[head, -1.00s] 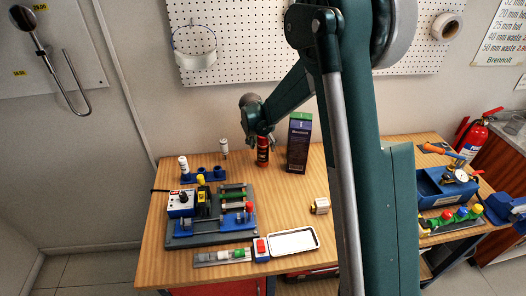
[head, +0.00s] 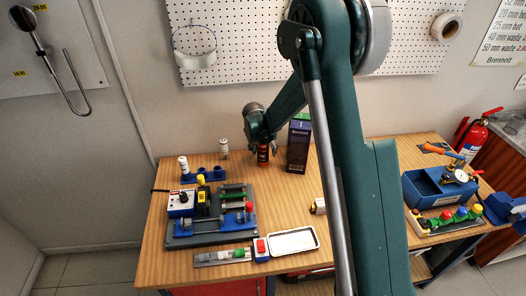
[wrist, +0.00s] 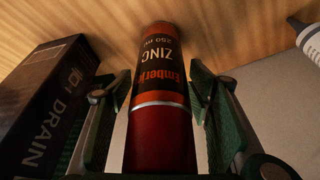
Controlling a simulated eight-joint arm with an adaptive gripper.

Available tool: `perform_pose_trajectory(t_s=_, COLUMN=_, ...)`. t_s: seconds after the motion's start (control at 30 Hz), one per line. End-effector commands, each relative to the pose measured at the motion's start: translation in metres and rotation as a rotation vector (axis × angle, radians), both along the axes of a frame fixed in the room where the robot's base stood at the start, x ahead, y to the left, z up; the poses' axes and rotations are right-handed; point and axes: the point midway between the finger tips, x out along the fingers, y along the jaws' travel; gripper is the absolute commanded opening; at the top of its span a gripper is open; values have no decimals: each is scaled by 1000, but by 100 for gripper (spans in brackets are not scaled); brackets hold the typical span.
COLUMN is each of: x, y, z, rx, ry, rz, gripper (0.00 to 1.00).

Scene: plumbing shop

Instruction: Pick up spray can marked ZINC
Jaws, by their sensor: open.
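The ZINC spray can (wrist: 160,75) is dark with an orange label band and a red lower part in the wrist view, where its lettering appears upside down. It stands between the two green fingers of my gripper (wrist: 158,105), with a narrow gap visible on each side. In the head view my gripper (head: 264,145) is down over the can (head: 263,156) at the back of the wooden bench, and hides its upper part. The jaws are open around the can.
A dark box lettered DRAIN (wrist: 45,105) stands close beside the gripper; it also shows in the head view (head: 298,148). A white container (head: 223,147) stands left of the can. A machine (head: 208,215) and white tray (head: 293,241) are nearer the front.

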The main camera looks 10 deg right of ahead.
Motion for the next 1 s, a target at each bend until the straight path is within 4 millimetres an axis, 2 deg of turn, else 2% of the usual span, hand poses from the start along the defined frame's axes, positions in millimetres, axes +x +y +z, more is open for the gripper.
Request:
perform_pose_trajectory(t_s=0.27, x=0, y=0, z=0, rx=0, ry=0, rz=0, gripper=50)
perform_pose_trajectory(t_s=0.53, x=0, y=0, z=0, rx=0, ry=0, rz=0, gripper=16)
perform_pose_trajectory(t_s=1.0, x=0, y=0, z=5, rx=0, ry=0, rz=0, gripper=16)
